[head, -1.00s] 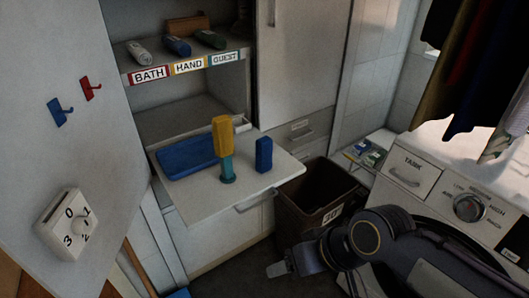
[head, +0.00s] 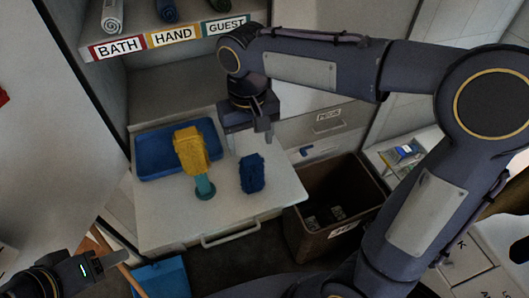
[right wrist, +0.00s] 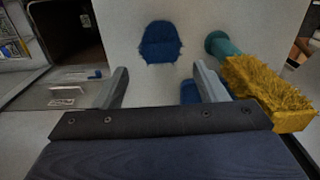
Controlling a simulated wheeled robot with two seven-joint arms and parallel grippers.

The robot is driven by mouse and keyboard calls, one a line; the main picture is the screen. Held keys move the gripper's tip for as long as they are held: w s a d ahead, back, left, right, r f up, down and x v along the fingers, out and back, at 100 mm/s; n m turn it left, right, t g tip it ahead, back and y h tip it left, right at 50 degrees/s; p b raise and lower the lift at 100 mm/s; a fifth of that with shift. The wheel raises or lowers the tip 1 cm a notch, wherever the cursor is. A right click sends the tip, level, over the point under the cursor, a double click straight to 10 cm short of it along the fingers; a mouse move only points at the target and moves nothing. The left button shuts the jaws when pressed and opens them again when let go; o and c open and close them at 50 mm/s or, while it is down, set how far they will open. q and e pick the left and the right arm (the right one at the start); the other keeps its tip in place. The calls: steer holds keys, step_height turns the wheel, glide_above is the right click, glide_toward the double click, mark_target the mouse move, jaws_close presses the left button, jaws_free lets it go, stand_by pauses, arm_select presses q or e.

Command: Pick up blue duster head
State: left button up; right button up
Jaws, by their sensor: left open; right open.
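The blue duster head (head: 252,173) is a small fuzzy block standing on the pulled-out white shelf. It also shows in the right wrist view (right wrist: 160,44), ahead of and between the finger lines. My right gripper (head: 250,141) is above and just behind it, pointing down, open and empty; its two fingers also show in the right wrist view (right wrist: 162,80). They are apart from the duster head. My left gripper (head: 92,267) is at the lower left, far from the shelf, partly visible and open.
A brown bin (head: 330,190) stands right of the shelf. Labelled towel shelf (head: 165,40) is above.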

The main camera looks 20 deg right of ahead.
mark_target(251, 159)
steer(key=shift+w+f, duration=0.1)
steer(key=shift+f, duration=0.3)
steer(key=f, duration=0.7)
steer(key=shift+s, duration=0.2)
steer(key=shift+c, duration=0.3)
steer(key=c, duration=1.2)
